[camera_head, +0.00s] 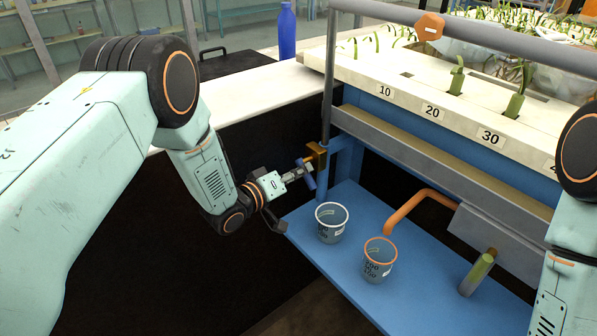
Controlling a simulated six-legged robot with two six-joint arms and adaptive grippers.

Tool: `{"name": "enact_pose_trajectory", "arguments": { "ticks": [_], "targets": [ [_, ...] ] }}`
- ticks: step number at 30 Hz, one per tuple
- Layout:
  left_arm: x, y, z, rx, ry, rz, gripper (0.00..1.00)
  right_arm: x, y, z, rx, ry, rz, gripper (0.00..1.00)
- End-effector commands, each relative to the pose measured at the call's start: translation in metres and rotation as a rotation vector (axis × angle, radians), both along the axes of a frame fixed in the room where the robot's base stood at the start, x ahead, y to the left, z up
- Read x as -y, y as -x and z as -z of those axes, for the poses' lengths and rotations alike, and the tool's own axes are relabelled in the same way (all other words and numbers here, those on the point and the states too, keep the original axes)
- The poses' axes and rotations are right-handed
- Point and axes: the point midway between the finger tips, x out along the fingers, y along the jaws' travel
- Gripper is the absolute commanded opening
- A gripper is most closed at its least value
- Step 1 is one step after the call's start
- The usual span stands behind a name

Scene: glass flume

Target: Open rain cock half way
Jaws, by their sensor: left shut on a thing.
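The rain cock is a small brass valve (316,154) on the grey upright pipe at the near left corner of the flume. Its blue lever (307,177) hangs tilted beside the brass body. My left gripper (298,174) reaches in from the left and is shut on the blue lever. The fingers hide part of the lever, and I cannot tell the lever's exact angle. My right arm shows at the right edge, but its gripper is outside the view.
A blue shelf (345,205) below holds a clear beaker (331,223) and an orange-rimmed beaker (378,262) near an orange spout (420,197). A green-topped cylinder (477,272) stands to the right. A blue bottle (287,32) stands behind.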

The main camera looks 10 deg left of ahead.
Motion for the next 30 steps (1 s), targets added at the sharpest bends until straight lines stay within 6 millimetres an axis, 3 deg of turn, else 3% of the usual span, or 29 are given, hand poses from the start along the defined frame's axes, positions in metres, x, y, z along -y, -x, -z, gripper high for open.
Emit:
{"name": "enact_pose_trajectory", "arguments": {
  "ticks": [5, 6, 13, 23, 30],
  "targets": [
    [0.003, 0.0, -0.001, 0.005, -0.003, 0.008, 0.0, -0.001, 0.005, -0.001, -0.014, -0.003, -0.005, 1.0],
    [0.003, 0.0, -0.001, 0.005, -0.003, 0.008, 0.2, -0.001, 0.005, -0.001, -0.014, -0.003, -0.005, 1.0],
    [0.002, 0.0, -0.001, 0.003, -0.002, 0.005, 0.4, -0.001, 0.005, -0.001, -0.014, -0.003, -0.005, 1.0],
    [0.0, 0.001, 0.0, 0.001, -0.001, 0.002, 0.41, -0.001, 0.009, -0.001, -0.024, -0.003, -0.008, 1.0],
    [-0.013, 0.021, -0.004, -0.001, 0.0, -0.001, 0.41, -0.001, 0.01, -0.001, -0.025, -0.003, -0.009, 1.0]
  ]
}}
